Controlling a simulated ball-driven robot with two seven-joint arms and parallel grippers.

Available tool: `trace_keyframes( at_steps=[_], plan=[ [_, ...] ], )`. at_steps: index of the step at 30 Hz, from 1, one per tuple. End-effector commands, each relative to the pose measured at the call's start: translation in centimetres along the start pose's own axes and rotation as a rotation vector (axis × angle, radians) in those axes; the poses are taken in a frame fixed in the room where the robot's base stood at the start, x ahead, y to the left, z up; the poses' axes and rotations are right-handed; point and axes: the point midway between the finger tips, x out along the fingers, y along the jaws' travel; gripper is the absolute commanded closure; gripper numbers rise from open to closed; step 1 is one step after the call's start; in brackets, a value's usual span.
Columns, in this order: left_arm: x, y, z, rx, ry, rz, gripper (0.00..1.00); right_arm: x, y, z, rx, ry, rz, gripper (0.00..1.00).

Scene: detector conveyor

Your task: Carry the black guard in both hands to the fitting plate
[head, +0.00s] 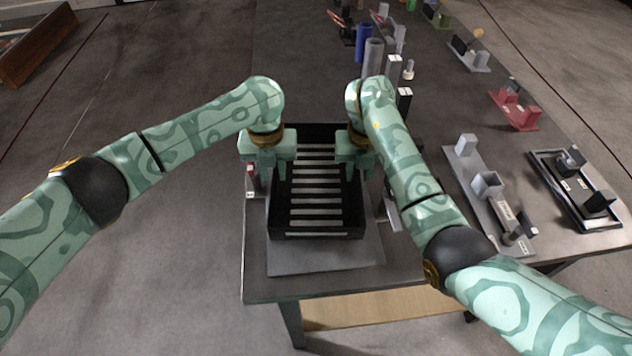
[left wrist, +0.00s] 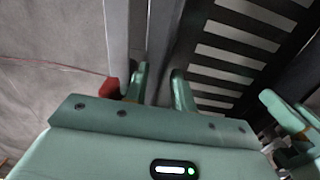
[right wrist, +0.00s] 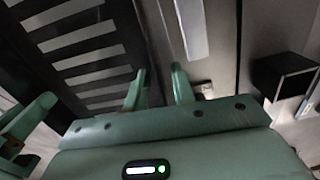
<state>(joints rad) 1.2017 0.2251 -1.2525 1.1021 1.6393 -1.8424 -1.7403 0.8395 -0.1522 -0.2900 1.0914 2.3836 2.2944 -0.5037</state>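The black guard (head: 318,236), an open box with a slatted floor, sits at the near end of the table over a flat grey plate (head: 325,262). My left gripper (head: 268,172) is at its left wall and my right gripper (head: 357,172) at its right wall, both pointing down. In the left wrist view the two fingers (left wrist: 160,82) stand apart, one on each side of the guard's wall. In the right wrist view the fingers (right wrist: 158,82) also straddle the wall. Whether either pair presses on the wall is not clear.
Grey cylinders (head: 373,58) and a blue cylinder (head: 363,42) stand behind the guard. A grey fixture strip (head: 478,196) and a black tray (head: 560,200) lie to the right. A small red and white item (head: 250,182) stands by the left gripper. Bare floor lies left of the table.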

Motion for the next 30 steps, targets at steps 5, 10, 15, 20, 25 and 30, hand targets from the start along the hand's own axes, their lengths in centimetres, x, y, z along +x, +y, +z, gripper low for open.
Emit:
trace_keyframes(
  at_steps=[5,10,15,20,25,30],
  plan=[
    [-3.9,0.0,0.2,0.002,-0.004,-0.001,0.75,0.0,0.0,0.0,0.0,0.0,0.001,0.75],
    [-7.8,0.1,0.2,0.002,-0.004,0.0,0.75,0.0,0.1,0.0,0.0,0.0,0.001,0.75],
    [-10.2,0.1,0.2,0.0,-0.002,0.001,0.75,0.0,0.1,0.0,0.0,0.0,0.001,0.75],
    [-10.9,0.1,0.1,0.0,0.0,0.002,0.75,-0.9,0.0,0.1,-0.001,-0.002,0.0,0.75],
    [-11.0,0.1,0.1,0.0,0.0,0.001,0.75,-4.3,-0.1,0.2,0.0,-0.005,-0.002,0.75],
    [-11.0,0.1,0.1,0.0,0.0,0.001,0.75,-8.4,-0.1,0.2,0.0,-0.006,-0.003,0.75]
  ],
)
